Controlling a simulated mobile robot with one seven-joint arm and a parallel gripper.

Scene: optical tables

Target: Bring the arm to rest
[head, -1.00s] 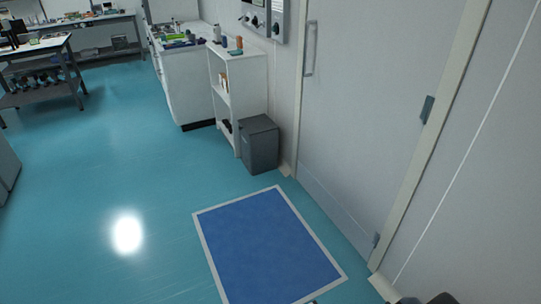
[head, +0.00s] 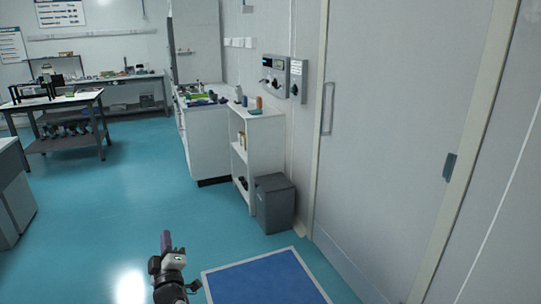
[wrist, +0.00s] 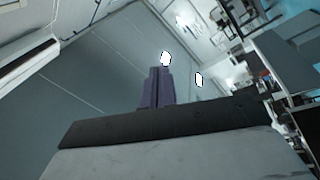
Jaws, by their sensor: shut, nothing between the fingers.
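My gripper (head: 166,243) shows at the bottom of the head view, left of the blue floor mat, with its purple-grey fingers pointing up. The fingers are closed together with nothing between them. In the wrist view my gripper (wrist: 160,75) also shows its fingers side by side, in front of the tilted wall and ceiling. The rest of my arm is mostly below the head view's edge. Nothing touches the fingers.
A blue mat (head: 265,283) with a pale border lies on the floor. A grey bin (head: 275,205) stands by a white shelf (head: 266,140) and a white cabinet (head: 208,140). A closed door (head: 395,130) is at right. A workbench (head: 70,140) stands far left. Open teal floor (head: 110,210) lies between.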

